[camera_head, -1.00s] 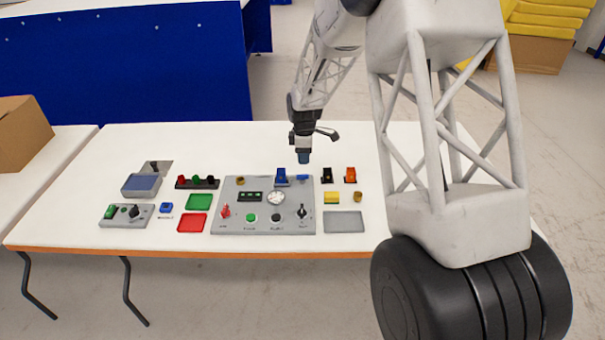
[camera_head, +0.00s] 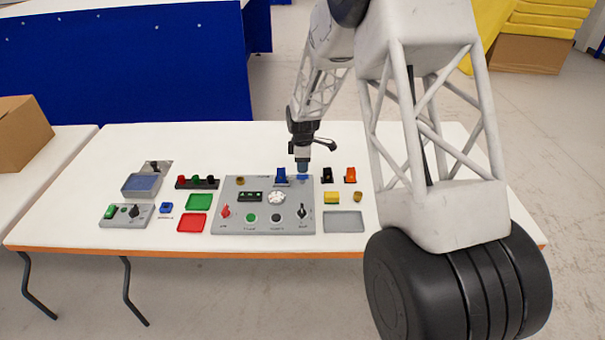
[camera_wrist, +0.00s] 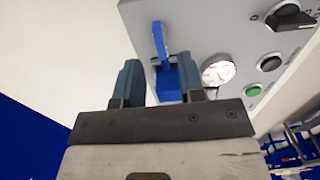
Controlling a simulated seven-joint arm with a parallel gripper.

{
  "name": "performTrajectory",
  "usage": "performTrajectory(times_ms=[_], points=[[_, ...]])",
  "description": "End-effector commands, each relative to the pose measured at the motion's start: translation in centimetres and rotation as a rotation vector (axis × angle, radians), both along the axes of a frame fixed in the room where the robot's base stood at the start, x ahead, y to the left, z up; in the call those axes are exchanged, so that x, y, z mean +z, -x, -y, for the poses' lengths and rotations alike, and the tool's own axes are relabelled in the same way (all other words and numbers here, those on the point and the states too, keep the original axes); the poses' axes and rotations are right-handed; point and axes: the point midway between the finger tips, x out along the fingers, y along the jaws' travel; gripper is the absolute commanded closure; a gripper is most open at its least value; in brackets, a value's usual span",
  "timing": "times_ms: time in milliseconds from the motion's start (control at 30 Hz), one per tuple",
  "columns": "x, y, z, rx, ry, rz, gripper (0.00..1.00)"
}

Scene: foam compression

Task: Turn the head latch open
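The grey control panel (camera_head: 233,208) lies on the white table. At its far edge are blue latch parts: an upright blue piece (camera_head: 281,176) and a low blue piece (camera_head: 303,177) to its right. My gripper (camera_head: 303,167) points down just above the low blue piece. In the wrist view my gripper (camera_wrist: 160,82) has two blue-grey fingers spread apart. A blue block (camera_wrist: 168,84) and a blue lever (camera_wrist: 160,40) appear in and beyond the gap, with nothing visibly clamped. I cannot tell whether the fingers touch the latch, nor its exact angle.
The panel also carries a round gauge (camera_head: 276,198), a red switch (camera_head: 226,211), a green button (camera_head: 250,218) and a black knob (camera_head: 302,212). Black (camera_head: 327,175) and orange (camera_head: 350,175) parts stand close to the right. The table behind the panel is clear.

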Motion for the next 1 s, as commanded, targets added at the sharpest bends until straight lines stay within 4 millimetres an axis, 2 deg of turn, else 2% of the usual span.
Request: performTrajectory(times_ms=[200,400,800,1000], points=[[-2.6,0.0,0.0,0.0,0.0,-0.001,0.64],[-3.9,0.0,0.0,0.0,0.0,0.001,0.64],[-4.4,0.0,0.0,0.0,0.0,0.001,0.64],[-4.4,0.0,0.0,0.0,0.0,0.001,0.94]])
